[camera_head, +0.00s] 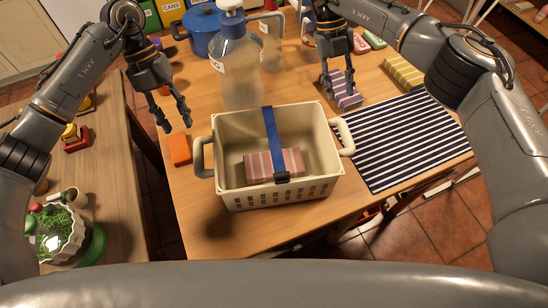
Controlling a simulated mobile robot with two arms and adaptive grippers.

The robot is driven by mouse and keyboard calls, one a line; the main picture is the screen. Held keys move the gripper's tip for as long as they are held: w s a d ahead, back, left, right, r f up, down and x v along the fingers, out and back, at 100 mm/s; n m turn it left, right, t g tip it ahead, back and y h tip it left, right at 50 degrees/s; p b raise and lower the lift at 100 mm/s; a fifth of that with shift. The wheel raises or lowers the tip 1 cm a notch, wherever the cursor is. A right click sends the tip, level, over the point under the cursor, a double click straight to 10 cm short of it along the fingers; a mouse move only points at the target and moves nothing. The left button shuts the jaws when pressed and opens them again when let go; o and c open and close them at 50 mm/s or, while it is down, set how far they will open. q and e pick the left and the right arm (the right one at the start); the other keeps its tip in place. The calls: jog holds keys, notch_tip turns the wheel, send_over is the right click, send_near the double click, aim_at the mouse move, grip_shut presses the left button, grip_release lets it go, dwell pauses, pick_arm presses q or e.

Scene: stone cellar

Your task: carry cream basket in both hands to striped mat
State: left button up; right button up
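The cream basket (312,190) stands on the wooden table in the middle of the view, with a handle at its left and right ends. A blue strap (271,135) crosses it, and a pink striped block (258,166) lies inside. The striped mat (395,137), navy and white, lies flat to the right of the basket. My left gripper (175,117) is open and empty, above and left of the basket's left handle (200,158). My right gripper (340,91) is behind the basket's right handle (344,136), close to a purple striped block (347,90); whether its fingers are parted is unclear.
A clear pump bottle (238,75) stands right behind the basket. An orange block (179,149) lies left of it. A blue pot (201,32) is at the back, and a yellow striped block (403,73) lies behind the mat. A second table (115,190) stands left, across a gap.

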aim_at(196, 160)
pick_arm(q)
jog(key=shift+s, duration=0.15)
pick_arm(e)
jog(key=shift+s, duration=0.15)
